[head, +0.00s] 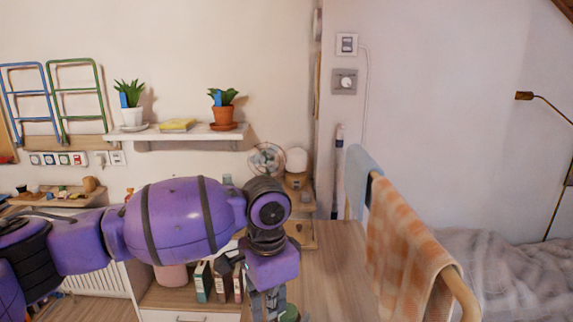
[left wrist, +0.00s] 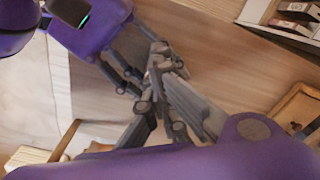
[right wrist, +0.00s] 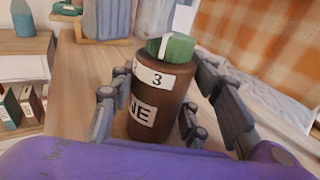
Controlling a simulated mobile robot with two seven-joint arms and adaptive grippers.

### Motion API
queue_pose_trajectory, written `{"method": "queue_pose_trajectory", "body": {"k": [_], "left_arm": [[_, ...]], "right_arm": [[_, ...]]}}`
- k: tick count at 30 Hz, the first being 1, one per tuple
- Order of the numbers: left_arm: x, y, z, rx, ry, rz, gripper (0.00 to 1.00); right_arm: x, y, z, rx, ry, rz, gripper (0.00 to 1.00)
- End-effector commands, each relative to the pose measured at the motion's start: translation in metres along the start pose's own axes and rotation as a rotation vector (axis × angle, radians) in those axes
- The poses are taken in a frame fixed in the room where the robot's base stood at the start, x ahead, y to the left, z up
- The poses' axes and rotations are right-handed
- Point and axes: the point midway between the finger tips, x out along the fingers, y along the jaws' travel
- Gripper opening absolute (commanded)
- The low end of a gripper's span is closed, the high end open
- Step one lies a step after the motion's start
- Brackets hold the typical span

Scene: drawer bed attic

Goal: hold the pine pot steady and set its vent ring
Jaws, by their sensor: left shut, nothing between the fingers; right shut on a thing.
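The pine pot (right wrist: 152,98) is a brown, upright cylinder in the right wrist view. Its white labels show a "3" and the letters "NE". A green ring-like cap (right wrist: 172,47) with a white mark sits on its top. My right gripper (right wrist: 163,122) is shut on the pot, one finger on each side. My left gripper (left wrist: 163,72) is shut and empty in the left wrist view; it points down at the bottom of the head view (head: 270,308). A green piece (head: 290,315) shows beside it there, but I cannot tell whether it is the pot's cap. The right gripper is outside the head view.
A wooden rail with an orange checked towel (head: 405,235) stands to the right, before a bed (head: 510,270). Books (head: 222,280) stand left of my left gripper. A shelf (head: 180,132) with two potted plants hangs behind. The wooden top (head: 340,275) between gripper and towel is bare.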

Motion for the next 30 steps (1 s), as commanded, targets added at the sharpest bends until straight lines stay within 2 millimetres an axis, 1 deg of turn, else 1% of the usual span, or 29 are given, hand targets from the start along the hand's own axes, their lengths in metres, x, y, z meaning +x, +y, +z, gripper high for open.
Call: {"method": "queue_pose_trajectory", "body": {"k": [1,12,25,30], "left_arm": [[0.0114,0.0069,0.0014,0.007,-0.01,0.017,0.0],[0.012,0.012,0.0008,0.01,-0.009,0.02,0.0],[0.0114,0.013,0.0004,0.011,-0.008,0.021,0.0],[0.0116,0.0131,0.0036,0.011,-0.008,0.021,0.0]], "right_arm": [[-0.0026,0.0018,-0.0015,-0.003,-0.001,0.005,0.12],[-0.0034,0.003,-0.0012,-0.003,-0.001,0.009,0.12],[-0.0041,0.0043,-0.0007,-0.002,-0.001,0.012,0.12],[-0.0042,0.0048,-0.0006,-0.001,-0.001,0.013,0.12]]}}
